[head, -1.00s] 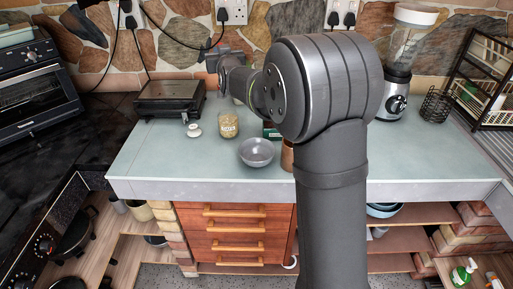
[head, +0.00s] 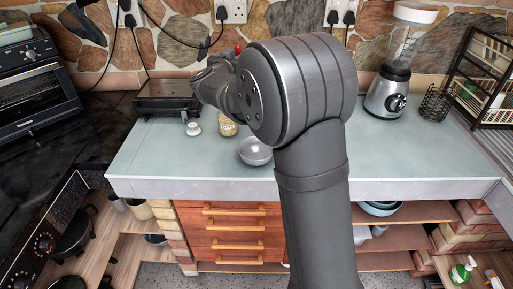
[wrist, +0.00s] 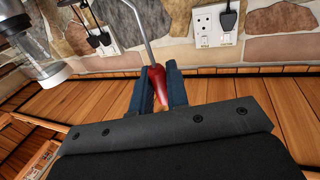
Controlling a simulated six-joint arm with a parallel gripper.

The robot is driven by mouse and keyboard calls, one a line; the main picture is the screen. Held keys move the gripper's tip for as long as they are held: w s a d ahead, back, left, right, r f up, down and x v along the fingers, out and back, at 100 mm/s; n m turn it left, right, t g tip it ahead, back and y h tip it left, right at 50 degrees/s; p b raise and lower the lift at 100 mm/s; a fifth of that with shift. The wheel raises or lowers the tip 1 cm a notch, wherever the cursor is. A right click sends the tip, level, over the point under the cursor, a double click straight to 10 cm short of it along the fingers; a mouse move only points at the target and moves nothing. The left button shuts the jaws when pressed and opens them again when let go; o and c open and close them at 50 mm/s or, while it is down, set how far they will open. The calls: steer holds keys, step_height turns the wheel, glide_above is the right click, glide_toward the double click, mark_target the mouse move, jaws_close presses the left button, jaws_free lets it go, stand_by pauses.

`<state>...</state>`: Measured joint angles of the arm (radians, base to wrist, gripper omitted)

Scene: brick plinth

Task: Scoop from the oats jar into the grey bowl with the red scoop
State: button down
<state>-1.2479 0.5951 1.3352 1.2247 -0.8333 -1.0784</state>
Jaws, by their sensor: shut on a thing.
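The red scoop (wrist: 158,84) is in my gripper (wrist: 163,88). Its dark jaws are shut on the red handle, and a thin metal shaft runs up from it out of the wrist view. The scoop's bowl end is out of sight. In the head view my arm hides the gripper's jaws; a small red spot shows above the wrist. The oats jar (head: 227,128) stands on the counter, its upper part partly covered by my arm. The grey bowl (head: 254,153) sits to the jar's right and nearer the front, partly overlapped by my arm.
A small white round object (head: 193,128) lies left of the jar. A dark grill (head: 165,95) stands behind it. A blender (head: 390,90) and a wire basket (head: 436,104) stand at the right. The counter (head: 400,155) is clear between my arm and its right edge.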

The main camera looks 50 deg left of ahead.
steer(key=s+d+f+m+t+h, duration=0.1)
steer(key=s+d+f+m+h, duration=0.3)
steer(key=d+f+m+h, duration=0.5)
steer(key=d+f+h, duration=0.1)
steer(key=h, duration=0.3)
steer(key=shift+d+f+h, duration=0.25)
steer(key=shift+f+h, duration=0.15)
steer(key=shift+s+d, duration=0.1)
steer(key=shift+s, duration=0.05)
